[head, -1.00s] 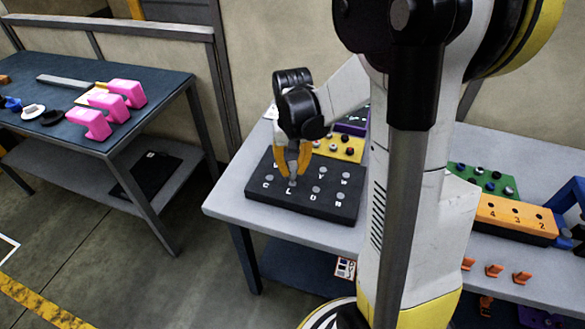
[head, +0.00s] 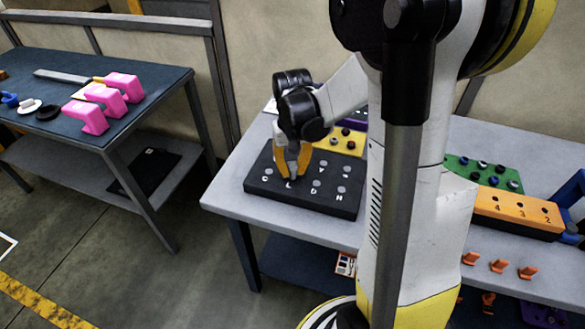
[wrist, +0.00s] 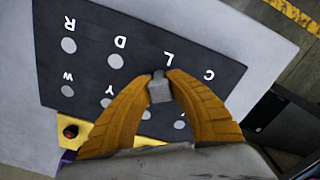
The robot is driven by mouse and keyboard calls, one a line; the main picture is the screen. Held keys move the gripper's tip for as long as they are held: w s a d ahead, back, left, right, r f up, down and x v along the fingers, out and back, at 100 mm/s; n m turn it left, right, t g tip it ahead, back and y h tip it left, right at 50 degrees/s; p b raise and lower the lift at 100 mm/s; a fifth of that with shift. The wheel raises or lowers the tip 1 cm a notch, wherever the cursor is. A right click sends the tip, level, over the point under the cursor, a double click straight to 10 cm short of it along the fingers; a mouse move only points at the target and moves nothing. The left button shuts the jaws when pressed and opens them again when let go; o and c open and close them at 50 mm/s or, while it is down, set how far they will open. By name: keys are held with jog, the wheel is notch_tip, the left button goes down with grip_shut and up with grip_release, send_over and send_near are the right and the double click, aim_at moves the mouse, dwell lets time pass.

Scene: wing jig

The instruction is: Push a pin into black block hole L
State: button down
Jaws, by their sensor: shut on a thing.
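The black block (head: 262,190) lies on the grey table, with white letters and grey round spots on its top. My gripper (head: 291,176) points down over its front row, at the spot marked L. In the wrist view my gripper (wrist: 160,88) is shut on a grey pin (wrist: 159,90), with an orange finger on each side. The pin's end is beside the letter L (wrist: 168,59). The fingers and pin cover the hole, so I cannot tell how deep the pin sits. In the head view the pin is mostly hidden by the fingertips.
A yellow block (head: 343,142) with dark and red pegs stands behind the black block. A green block (head: 480,172) and an orange numbered block (head: 516,212) are to the right, beyond my arm. A separate table (head: 150,98) with pink parts stands at left.

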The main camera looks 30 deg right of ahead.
jog(key=c, duration=1.3)
grip_release()
jog(key=shift+r, duration=0.15)
notch_tip(320, 180, up, 12)
notch_tip(320, 180, up, 7)
jog(key=p, duration=0.6)
